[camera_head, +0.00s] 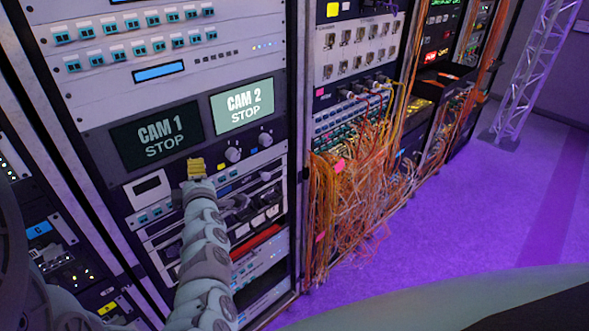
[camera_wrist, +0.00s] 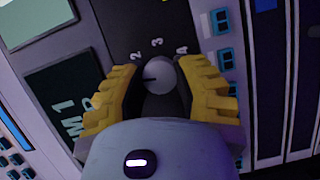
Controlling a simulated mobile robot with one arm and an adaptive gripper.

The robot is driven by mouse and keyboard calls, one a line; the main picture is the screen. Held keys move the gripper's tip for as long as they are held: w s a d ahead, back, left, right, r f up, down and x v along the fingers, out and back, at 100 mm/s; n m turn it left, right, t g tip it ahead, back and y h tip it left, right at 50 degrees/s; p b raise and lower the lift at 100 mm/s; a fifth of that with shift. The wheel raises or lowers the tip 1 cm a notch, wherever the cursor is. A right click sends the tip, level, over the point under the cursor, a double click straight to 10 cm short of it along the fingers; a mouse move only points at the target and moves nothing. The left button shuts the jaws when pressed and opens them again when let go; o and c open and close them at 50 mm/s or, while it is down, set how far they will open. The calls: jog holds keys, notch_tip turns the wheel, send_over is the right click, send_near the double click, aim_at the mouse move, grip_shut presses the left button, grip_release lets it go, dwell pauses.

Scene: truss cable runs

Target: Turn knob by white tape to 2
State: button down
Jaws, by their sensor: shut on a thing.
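In the wrist view a round grey knob (camera_wrist: 161,72) sits on a dark panel, with the numbers 2, 3 and 4 printed around its far side. A dark mark shows on the knob's left side; I cannot tell its exact setting. My gripper (camera_wrist: 160,78) has its two yellow, ribbed fingers on either side of the knob and is shut on it. In the head view my gripper (camera_head: 195,168) is at the rack panel below the CAM 1 screen, and its fingers hide the knob. I cannot make out white tape beside the knob.
Two more knobs (camera_head: 233,154) (camera_head: 265,138) are right of my gripper, with a yellow tape piece (camera_head: 222,167) below. The CAM 1 screen (camera_head: 156,136) is dark; the CAM 2 screen (camera_head: 242,104) is lit. Loose orange cables (camera_head: 350,185) hang at right. Purple floor (camera_head: 500,215) is clear.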

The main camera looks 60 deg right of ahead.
jog(key=shift+w+a+f, duration=0.1)
jog(key=shift+m+y, duration=0.3)
jog(key=shift+m, duration=0.3)
jog(key=r+m+y+p, duration=0.1)
jog(key=m+p, duration=0.1)
jog(key=p, duration=0.1)
jog(key=shift+g, duration=0.4)
jog(key=shift+f+m+y+p, duration=0.25)
jog(key=shift+m+y+p, duration=0.45)
jog(key=shift+m+p, duration=0.95)
jog(key=shift+p, duration=0.35)
jog(key=c, duration=0.6)
grip_release()
jog(key=shift+s, duration=0.25)
